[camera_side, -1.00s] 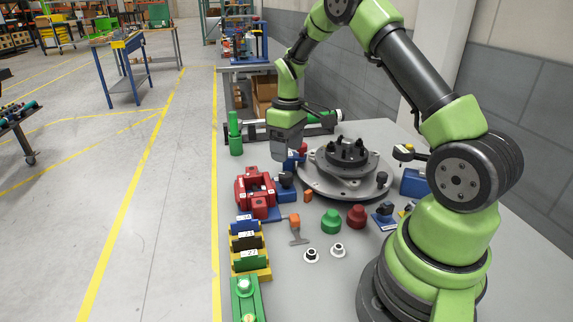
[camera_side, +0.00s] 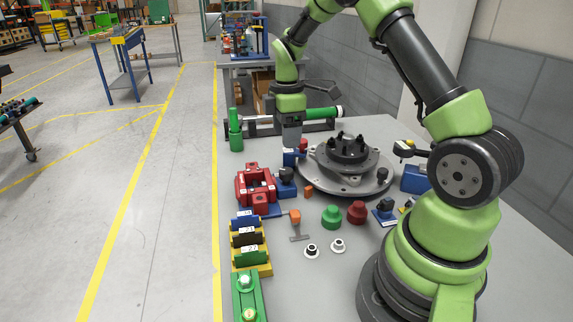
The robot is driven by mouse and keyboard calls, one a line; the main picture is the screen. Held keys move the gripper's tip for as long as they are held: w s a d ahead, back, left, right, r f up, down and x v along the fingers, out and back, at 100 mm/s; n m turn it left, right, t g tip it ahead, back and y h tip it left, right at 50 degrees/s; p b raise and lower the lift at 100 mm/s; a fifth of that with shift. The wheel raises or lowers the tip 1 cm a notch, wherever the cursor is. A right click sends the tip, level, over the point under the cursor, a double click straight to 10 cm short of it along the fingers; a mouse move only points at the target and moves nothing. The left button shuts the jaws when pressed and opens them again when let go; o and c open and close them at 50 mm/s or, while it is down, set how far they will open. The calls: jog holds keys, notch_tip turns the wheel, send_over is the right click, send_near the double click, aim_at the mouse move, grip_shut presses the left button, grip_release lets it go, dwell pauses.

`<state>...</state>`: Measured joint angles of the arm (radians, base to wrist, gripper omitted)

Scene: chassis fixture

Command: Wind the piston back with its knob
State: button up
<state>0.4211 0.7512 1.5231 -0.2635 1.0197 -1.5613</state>
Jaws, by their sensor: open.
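A red caliper-like part (camera_side: 254,187) sits on the left of the table, and I cannot make out a piston in it. A blue block with a dark knob (camera_side: 285,177) stands just right of it. My gripper (camera_side: 291,148) points down behind these, over a small blue block (camera_side: 290,158) beside the round plate. It is empty as far as I can see, its fingertips are too small to make out, and I cannot tell whether it touches that block.
A grey round plate with a black hub (camera_side: 345,172) stands right of my gripper. A green-ended cylinder (camera_side: 322,113) lies behind. Green (camera_side: 331,217) and red (camera_side: 357,212) knobs, an orange-handled tool (camera_side: 295,217) and numbered blocks (camera_side: 249,250) stand in front.

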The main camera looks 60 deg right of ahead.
aim_at(286, 170)
jog(key=shift+f+n, duration=0.2)
jog(key=shift+n, duration=0.7)
notch_tip(286, 170, down, 10)
jog(key=shift+r, duration=0.25)
jog(key=c, duration=0.9)
